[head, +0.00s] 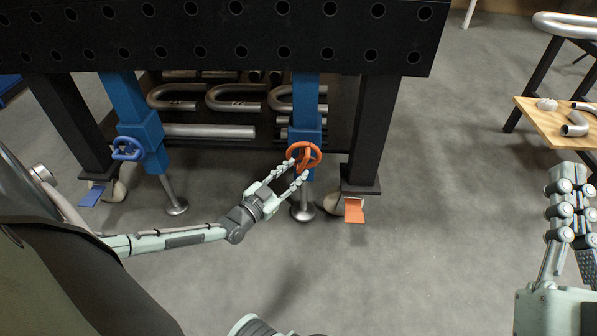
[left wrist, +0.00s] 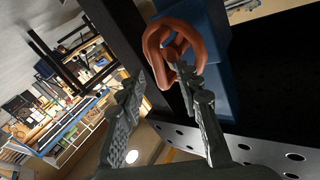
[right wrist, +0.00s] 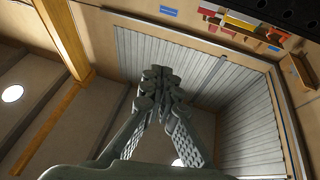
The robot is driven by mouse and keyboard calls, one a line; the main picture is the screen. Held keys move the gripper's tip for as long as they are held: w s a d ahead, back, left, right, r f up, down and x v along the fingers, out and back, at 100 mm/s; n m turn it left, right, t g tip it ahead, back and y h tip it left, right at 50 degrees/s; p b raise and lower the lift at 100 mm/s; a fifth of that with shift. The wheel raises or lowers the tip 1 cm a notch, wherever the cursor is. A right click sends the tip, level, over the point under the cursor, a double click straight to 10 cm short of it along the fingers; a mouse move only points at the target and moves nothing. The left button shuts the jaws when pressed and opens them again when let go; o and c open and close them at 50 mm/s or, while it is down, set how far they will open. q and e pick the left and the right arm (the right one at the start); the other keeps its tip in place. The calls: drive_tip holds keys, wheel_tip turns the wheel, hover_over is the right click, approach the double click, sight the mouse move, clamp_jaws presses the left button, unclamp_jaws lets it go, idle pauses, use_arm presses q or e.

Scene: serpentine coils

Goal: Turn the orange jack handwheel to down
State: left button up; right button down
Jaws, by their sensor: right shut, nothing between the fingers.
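The orange jack handwheel (head: 318,153) sits on the front of a blue jack leg (head: 306,105) under the black table. It also shows in the left wrist view (left wrist: 154,48). My left gripper (head: 298,168) is at the wheel with its fingers spread. In the left wrist view one finger (left wrist: 200,95) overlaps the wheel's opening and the other stands apart outside the rim. I cannot tell whether either finger touches the wheel. My right gripper (head: 569,172) is shut and empty at the far right, away from the jack; it also shows in the right wrist view (right wrist: 157,75).
A blue handwheel (head: 127,148) is on another jack leg to the left. An orange pedal (head: 354,210) and a table leg (head: 372,130) stand just right of the orange wheel. Bent pipes (head: 235,97) lie on a shelf behind. Floor in front is clear.

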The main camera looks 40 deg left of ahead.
use_arm(q)
drive_tip(key=shift+w+d, duration=0.1)
drive_tip(key=shift+w, duration=0.85)
use_arm(e)
drive_tip(key=shift+s+d+r+t, duration=0.1)
drive_tip(key=shift+d+r+t, duration=0.1)
drive_tip(key=shift+r+t, duration=0.3)
use_arm(q)
drive_tip(key=shift+c, duration=0.4)
clamp_jaws()
drive_tip(key=shift+f+b, duration=0.1)
drive_tip(key=shift+b, duration=0.2)
